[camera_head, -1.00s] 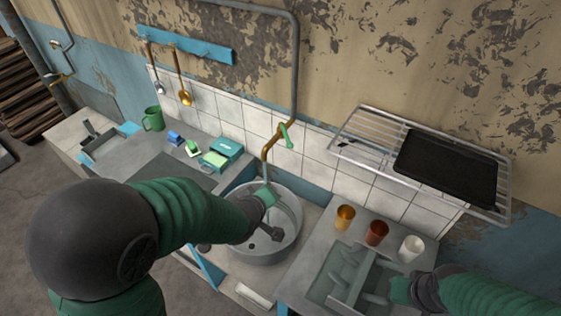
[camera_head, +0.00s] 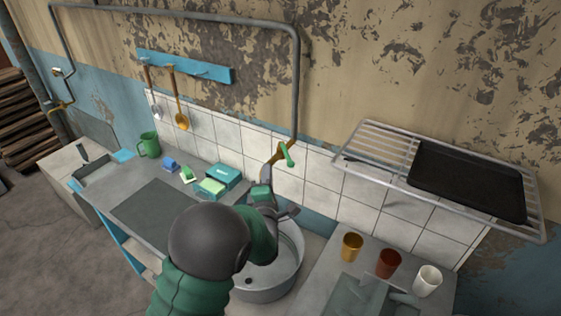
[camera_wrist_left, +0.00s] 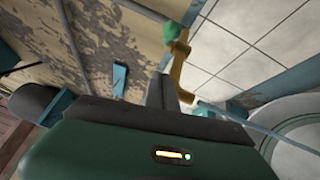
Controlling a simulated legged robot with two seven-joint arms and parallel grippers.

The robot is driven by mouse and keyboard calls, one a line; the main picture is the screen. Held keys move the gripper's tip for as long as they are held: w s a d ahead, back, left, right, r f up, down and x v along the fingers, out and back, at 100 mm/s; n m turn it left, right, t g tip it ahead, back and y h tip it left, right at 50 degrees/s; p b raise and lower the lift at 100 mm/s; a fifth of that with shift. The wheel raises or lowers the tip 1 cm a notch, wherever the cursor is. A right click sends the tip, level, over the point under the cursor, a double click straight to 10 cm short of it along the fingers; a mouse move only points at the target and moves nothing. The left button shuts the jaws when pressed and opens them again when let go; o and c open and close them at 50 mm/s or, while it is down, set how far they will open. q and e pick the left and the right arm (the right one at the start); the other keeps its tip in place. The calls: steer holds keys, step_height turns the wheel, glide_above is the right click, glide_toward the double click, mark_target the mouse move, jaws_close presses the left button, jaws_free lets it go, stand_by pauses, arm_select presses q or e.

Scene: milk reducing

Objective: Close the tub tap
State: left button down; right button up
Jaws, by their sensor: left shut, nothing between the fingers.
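The tub tap has a brass spout (camera_head: 282,158) and a green lever handle (camera_head: 286,154), on a grey pipe above a round metal tub (camera_head: 287,278). In the left wrist view, the green handle (camera_wrist_left: 173,31) and brass spout (camera_wrist_left: 181,72) appear just beyond the fingers. My left gripper (camera_head: 269,176) is shut and empty, raised over the tub's back side, close below and left of the handle. It hides the lower spout. I cannot tell whether it touches the tap. My right gripper is out of view.
A metal rack with a black tray (camera_head: 467,182) juts from the wall at right. Three cups, gold (camera_head: 351,247), brown (camera_head: 388,264) and white (camera_head: 427,281), stand on the right counter. A teal box (camera_head: 222,178) and green mug (camera_head: 149,144) are left of the tub.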

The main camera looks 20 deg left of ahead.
mark_target(286, 153)
arm_select(q)
steer(key=w+d+p, duration=0.1)
steer(key=w+d+r, duration=0.1)
steer(key=w+d, duration=0.1)
steer(key=shift+w+d+p, duration=0.1)
steer(key=shift+w+p, duration=0.15)
steer(key=shift+p, duration=0.15)
steer(key=shift+f, duration=0.15)
